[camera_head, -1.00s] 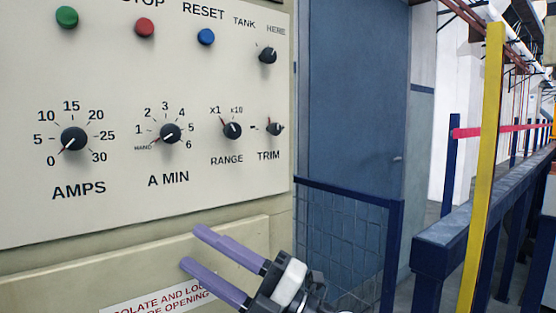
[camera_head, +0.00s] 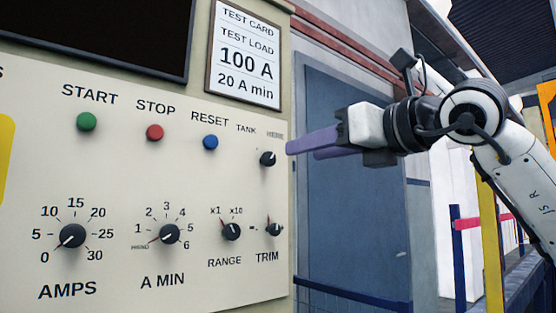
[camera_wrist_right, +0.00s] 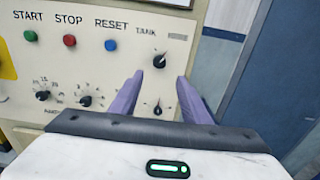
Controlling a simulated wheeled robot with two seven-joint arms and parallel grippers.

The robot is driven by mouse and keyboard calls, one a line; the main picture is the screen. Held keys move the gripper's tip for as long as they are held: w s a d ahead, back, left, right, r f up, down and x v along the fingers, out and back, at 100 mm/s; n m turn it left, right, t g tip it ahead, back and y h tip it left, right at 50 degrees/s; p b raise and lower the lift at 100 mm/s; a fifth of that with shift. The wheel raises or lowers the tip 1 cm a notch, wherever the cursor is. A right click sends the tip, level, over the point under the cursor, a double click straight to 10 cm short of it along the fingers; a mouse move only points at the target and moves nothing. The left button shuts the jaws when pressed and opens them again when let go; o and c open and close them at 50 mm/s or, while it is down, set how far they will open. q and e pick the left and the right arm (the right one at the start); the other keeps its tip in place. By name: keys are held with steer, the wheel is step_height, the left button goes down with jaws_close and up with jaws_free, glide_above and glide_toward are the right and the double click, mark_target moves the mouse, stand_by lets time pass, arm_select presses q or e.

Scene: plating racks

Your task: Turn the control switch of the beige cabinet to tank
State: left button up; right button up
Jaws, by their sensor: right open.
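The control switch (camera_head: 268,159) is a small black knob at the upper right of the beige cabinet's panel (camera_head: 120,180), below the labels TANK and HERE. Its light mark appears to lean toward HERE. My right gripper (camera_head: 302,151), with two purple fingers, is open and empty just right of the switch, pointing at the panel. In the right wrist view the switch (camera_wrist_right: 159,61) shows just beyond the gap between the fingertips (camera_wrist_right: 160,78). No contact shows. My left gripper is out of view.
The TRIM knob (camera_head: 274,230) sits below the switch and the RANGE knob (camera_head: 231,231) lower left. The blue RESET button (camera_head: 211,142) is left of the switch. A test card (camera_head: 247,55) hangs above. A blue door (camera_head: 350,200) stands behind my right arm.

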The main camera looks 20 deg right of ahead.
mark_target(271, 159)
steer(key=p+x, duration=0.2)
steer(key=x, duration=0.6)
steer(key=shift+w+a, duration=0.15)
steer(key=shift+w, duration=0.1)
steer(key=shift+w+a, duration=0.3)
steer(key=shift+w, duration=0.4)
steer(key=c, duration=1)
steer(key=shift+c, duration=0.2)
